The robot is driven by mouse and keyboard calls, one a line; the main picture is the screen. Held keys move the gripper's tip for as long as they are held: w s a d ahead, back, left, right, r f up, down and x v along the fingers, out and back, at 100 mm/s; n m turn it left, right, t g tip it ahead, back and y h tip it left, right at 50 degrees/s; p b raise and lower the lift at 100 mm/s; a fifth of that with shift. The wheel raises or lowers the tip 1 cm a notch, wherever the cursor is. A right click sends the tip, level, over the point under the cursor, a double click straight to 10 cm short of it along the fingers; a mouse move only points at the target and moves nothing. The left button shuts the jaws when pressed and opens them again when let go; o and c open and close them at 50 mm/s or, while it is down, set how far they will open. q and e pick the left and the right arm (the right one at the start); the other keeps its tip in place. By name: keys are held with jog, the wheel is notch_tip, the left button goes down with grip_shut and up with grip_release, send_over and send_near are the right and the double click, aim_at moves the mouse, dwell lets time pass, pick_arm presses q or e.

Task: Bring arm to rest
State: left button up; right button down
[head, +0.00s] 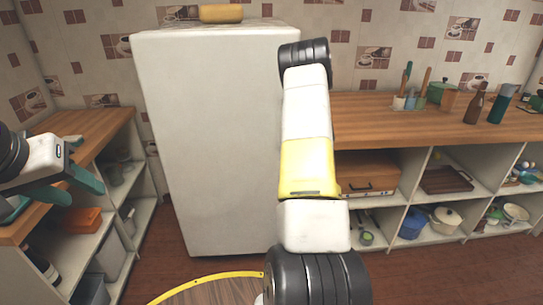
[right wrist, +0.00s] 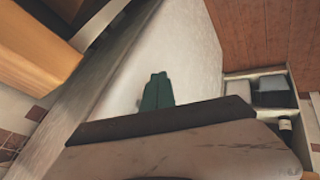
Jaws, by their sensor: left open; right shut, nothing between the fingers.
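My left gripper (head: 76,184) is at the left of the head view, with its teal fingers apart and nothing seen between them. It is over the left wooden counter (head: 92,124). My right arm (head: 306,165), white and yellow with dark joints, stands raised in front of the white fridge (head: 205,140). Its hand is hidden in the head view. In the right wrist view my right gripper (right wrist: 157,92) has its green fingers together and empty, with a pale surface behind them. A dark-edged, marbled slab (right wrist: 190,145) covers the lower part of that view; I cannot tell what it is.
A tan block (head: 221,13) lies on top of the fridge. A long wooden counter (head: 390,115) runs right, with bottles (head: 475,104) and a utensil holder (head: 405,101) on it, and shelves of pots below. A round table with a yellow rim (head: 195,285) is at the bottom.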

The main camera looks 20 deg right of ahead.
jog(key=s+a+r+m+t+h, duration=0.1)
jog(key=s+a+r+m, duration=0.1)
jog(key=r, duration=0.8)
jog(key=s+a+r+m+t+h, duration=0.1)
jog(key=s+a+r+m+h, duration=0.15)
jog(key=r, duration=0.75)
jog(key=s+a+r+m+t+h, duration=0.1)
jog(key=s+r+m, duration=0.15)
jog(key=r, duration=0.75)
jog(key=s+a+r+m+g+y, duration=0.2)
jog(key=s+a+g+y, duration=0.2)
jog(key=s+a, duration=2.1)
jog(key=s+y, duration=0.1)
jog(key=s, duration=0.2)
jog(key=shift+s+a+m+y, duration=0.3)
jog(key=shift+a+m+y, duration=0.05)
jog(key=shift+a+m, duration=0.05)
